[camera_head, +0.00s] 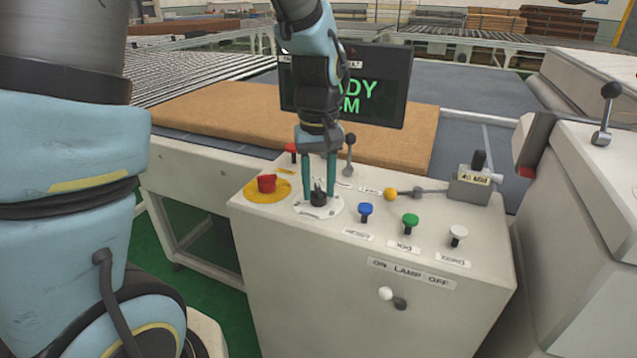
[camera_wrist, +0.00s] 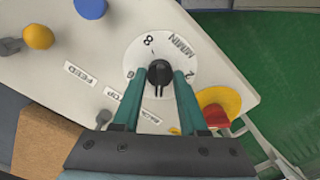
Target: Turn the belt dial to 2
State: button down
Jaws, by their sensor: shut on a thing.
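The belt dial is a black knob (camera_wrist: 160,71) on a round white plate (camera_wrist: 135,60) with printed marks, including an 8 and what looks like a 2. In the head view the dial plate (camera_head: 333,206) lies on top of the control box, near its left side. My gripper (camera_head: 319,194) reaches down from above with its teal fingers shut on the knob, one on each side. In the wrist view the fingertips (camera_wrist: 158,79) flank the knob. I cannot tell which mark the knob points to; the fingers hide part of the plate.
A red emergency button on a yellow disc (camera_head: 284,190) is close at left. Blue (camera_head: 366,209), green (camera_head: 410,220) and white (camera_head: 458,232) buttons stand at right. A yellow-knobbed lever (camera_head: 390,194) and upright black-knobbed lever (camera_head: 349,150) are near. A screen (camera_head: 394,88) stands behind.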

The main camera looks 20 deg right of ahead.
jog(key=n+p, duration=0.1)
jog(key=n, duration=0.3)
jog(key=shift+r+n+p, duration=0.15)
jog(key=shift+n+p, duration=0.15)
jog(key=shift+p, duration=0.1)
jog(key=n+p, duration=0.3)
jog(key=n, duration=0.1)
jog(key=shift+r+n, duration=0.1)
jog(key=shift+n, duration=0.2)
jog(key=n+p, duration=0.4)
jog(key=shift+w+n+p, duration=0.1)
jog(key=shift+n+p, duration=1.25)
jog(key=shift+n, duration=0.45)
jog(key=shift+f, duration=0.2)
jog(key=shift+c, duration=2.2)
grip_release()
